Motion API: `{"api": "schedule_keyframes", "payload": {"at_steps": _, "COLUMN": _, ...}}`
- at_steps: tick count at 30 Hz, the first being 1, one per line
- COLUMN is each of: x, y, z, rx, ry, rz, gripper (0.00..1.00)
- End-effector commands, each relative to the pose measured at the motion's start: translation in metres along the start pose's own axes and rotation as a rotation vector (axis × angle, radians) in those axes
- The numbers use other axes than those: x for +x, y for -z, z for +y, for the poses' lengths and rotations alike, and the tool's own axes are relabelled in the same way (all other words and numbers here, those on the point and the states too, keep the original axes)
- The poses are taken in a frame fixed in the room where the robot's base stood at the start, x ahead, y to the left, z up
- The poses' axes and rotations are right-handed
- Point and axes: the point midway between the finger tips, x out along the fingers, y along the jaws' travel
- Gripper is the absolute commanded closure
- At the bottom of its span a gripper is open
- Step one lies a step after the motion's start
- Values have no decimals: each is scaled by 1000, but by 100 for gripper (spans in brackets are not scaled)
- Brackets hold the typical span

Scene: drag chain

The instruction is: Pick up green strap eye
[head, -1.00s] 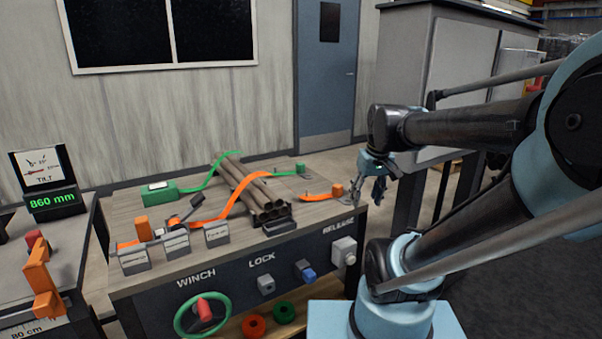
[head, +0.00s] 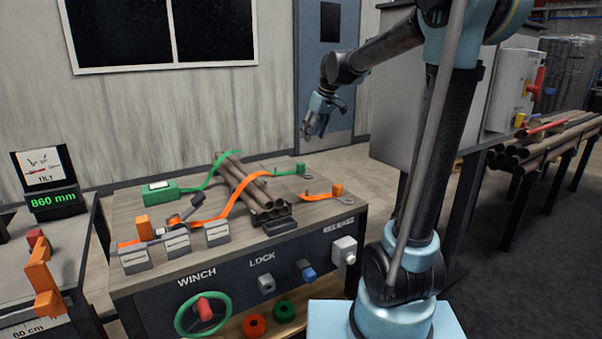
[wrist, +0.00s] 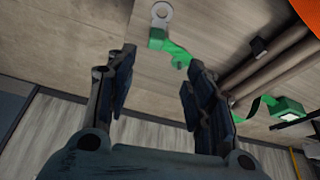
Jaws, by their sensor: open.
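The green strap eye (head: 300,168) is a small green block at the end of the green strap (head: 262,173). It lies on the bench's far right part, beside a flat metal ring. In the wrist view the green strap eye (wrist: 157,38) and the metal ring (wrist: 160,13) show just beyond the fingertips. My gripper (head: 314,133) is open and empty, raised above the bench's far right side. In the wrist view my gripper (wrist: 160,62) has its fingers spread, with bare wood between them and the eye apart from both.
A bundle of pipes (head: 266,206) lies left of the eye, crossed by the green strap and an orange strap (head: 237,196). An orange eye (head: 337,190) sits nearer the front right. A green box (head: 159,191) is at the back left.

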Motion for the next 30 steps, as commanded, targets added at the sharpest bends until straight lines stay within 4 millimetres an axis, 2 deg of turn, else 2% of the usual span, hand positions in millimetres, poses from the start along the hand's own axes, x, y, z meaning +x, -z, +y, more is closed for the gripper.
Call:
{"api": "schedule_keyframes", "payload": {"at_steps": 5, "x": 22, "y": 3, "z": 0, "rx": -5, "ry": 1, "rz": 1, "gripper": 52}}
{"api": "schedule_keyframes", "payload": {"at_steps": 19, "x": 102, "y": 2, "z": 1, "rx": -3, "ry": 1, "rz": 1, "gripper": 52}}
{"api": "schedule_keyframes", "payload": {"at_steps": 24, "x": 118, "y": 2, "z": 1, "rx": -3, "ry": 1, "rz": 1, "gripper": 52}}
{"api": "schedule_keyframes", "payload": {"at_steps": 30, "x": 126, "y": 3, "z": 2, "rx": -3, "ry": 1, "rz": 1, "gripper": 52}}
